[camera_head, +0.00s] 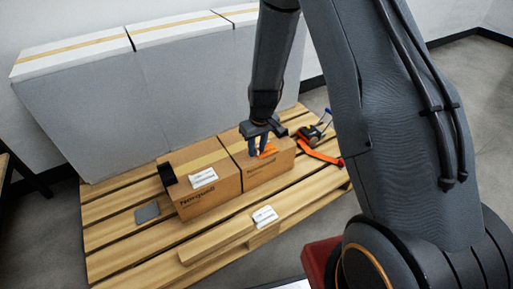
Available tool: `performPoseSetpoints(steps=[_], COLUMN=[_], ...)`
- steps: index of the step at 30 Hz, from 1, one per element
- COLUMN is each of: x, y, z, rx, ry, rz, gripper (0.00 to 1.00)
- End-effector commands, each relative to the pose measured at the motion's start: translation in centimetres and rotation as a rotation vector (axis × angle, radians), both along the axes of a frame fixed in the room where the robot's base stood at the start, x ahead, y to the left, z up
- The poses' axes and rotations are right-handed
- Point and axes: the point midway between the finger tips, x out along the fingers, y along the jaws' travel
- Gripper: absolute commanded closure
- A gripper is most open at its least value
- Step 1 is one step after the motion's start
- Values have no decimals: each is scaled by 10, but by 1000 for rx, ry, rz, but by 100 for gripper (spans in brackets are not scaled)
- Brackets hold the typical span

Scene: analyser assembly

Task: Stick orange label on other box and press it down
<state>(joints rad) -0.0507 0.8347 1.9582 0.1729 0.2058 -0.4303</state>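Two brown cardboard boxes stand side by side on a wooden pallet (118,241). The left box (206,197) has a white label (204,177) at its top front edge. An orange label (267,151) is at the top of the right box (266,172), close to its front edge. My gripper (257,154) points down over the right box, with its fingertips at the orange label. I cannot tell whether the fingers hold the label, press on it or are just above it. The label's far side is partly hidden by the fingers.
Large grey panels or cartons (85,113) stand behind the pallet. A black item (167,174) is at the left box's left side. A grey flat piece (147,212) lies on the pallet. Another white label (265,216) lies on a front board. A tool with an orange strap (318,155) lies at right.

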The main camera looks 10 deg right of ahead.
Motion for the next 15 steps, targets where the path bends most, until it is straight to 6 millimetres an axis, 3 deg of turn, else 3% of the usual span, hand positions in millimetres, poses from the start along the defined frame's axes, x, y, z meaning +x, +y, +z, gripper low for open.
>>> performPoseSetpoints(steps=[15], x=[-1], y=[0], z=[27], rx=[0], ry=[0], rz=[1], gripper=[73])
